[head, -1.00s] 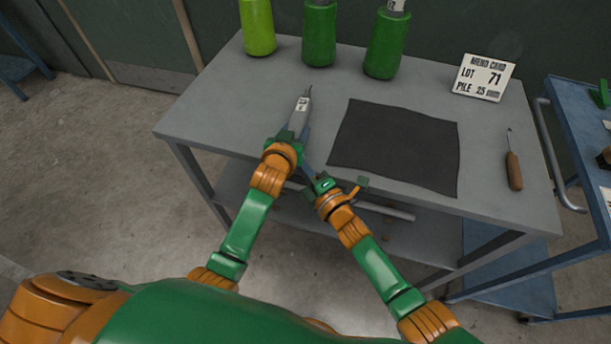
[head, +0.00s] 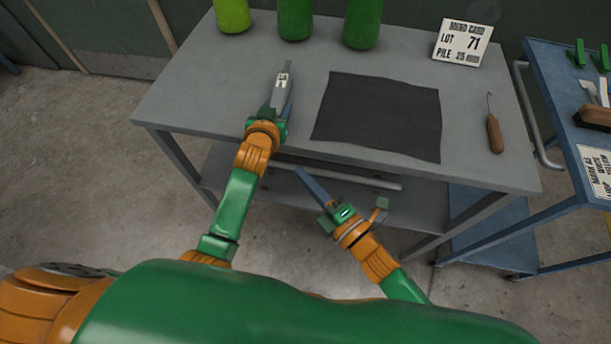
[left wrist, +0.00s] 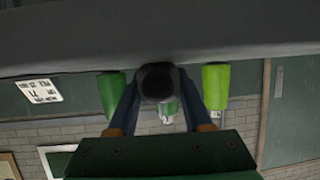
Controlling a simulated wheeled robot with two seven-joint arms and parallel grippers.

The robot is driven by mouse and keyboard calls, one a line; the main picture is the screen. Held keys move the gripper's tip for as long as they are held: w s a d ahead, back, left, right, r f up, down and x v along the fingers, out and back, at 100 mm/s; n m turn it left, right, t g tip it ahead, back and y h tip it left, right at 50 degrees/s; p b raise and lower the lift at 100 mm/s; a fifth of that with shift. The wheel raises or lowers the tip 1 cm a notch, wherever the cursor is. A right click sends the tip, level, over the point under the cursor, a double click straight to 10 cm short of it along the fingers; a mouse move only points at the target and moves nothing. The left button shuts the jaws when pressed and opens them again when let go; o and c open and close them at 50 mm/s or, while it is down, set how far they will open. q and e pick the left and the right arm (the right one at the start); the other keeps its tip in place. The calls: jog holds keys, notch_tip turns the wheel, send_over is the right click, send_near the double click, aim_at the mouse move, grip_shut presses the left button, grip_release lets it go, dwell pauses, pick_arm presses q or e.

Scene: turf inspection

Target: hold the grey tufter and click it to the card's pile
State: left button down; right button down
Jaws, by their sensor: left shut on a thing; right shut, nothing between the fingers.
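The grey tufter (head: 283,81) has a pale label with dark marks too small to read. My left gripper (head: 280,106) is shut on the tufter and holds it over the table's left part, its tip pointing away from me. In the left wrist view the tufter's dark round end (left wrist: 157,82) sits between the blue fingers. The white card (head: 463,42) stands at the table's back right and reads MEND CARD, LOT 71, PILE 25 mm. My right gripper (head: 301,171) is shut and empty, in front of the table's front edge.
A dark turf sheet (head: 380,115) lies mid-table. A wooden-handled hook (head: 494,132) lies to its right. Several green bottles, including a lime one (head: 232,14), stand along the back. A blue cart (head: 560,95) with tools stands at the right. Grey table top is free around the tufter.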

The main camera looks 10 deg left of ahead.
pick_arm(q)
jog(key=shift+f, duration=0.1)
jog(key=shift+c, duration=2.3)
grip_release()
jog(key=shift+o, duration=1.1)
jog(key=shift+w, duration=0.1)
